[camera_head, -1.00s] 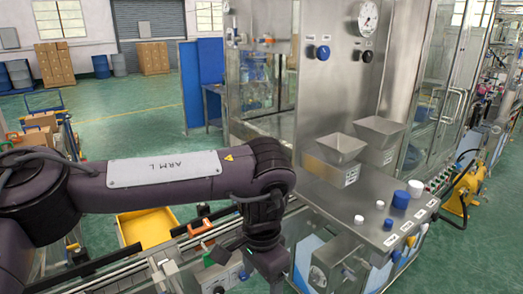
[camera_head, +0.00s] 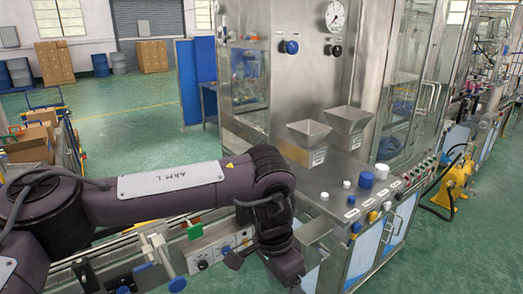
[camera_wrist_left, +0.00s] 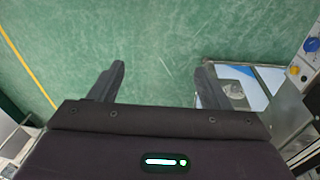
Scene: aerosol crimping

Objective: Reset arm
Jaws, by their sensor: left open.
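My left arm, marked ARM L, comes in from the left in the head view and bends down in front of the steel machine (camera_head: 290,80). Its gripper is below the frame there. In the left wrist view my left gripper (camera_wrist_left: 158,82) is open and empty, its two dark fingers wide apart over the green floor (camera_wrist_left: 160,40). The machine's lower cabinet (camera_wrist_left: 262,82) is close behind the right finger. My right gripper is not in view.
Two steel hoppers (camera_head: 346,122) stand on the machine's counter (camera_head: 325,185), with white and blue caps (camera_head: 366,180) and knobs at its front. A conveyor (camera_head: 135,250) runs below my arm. A yellow pump (camera_head: 456,180) is at right. Open floor (camera_head: 140,125) lies behind.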

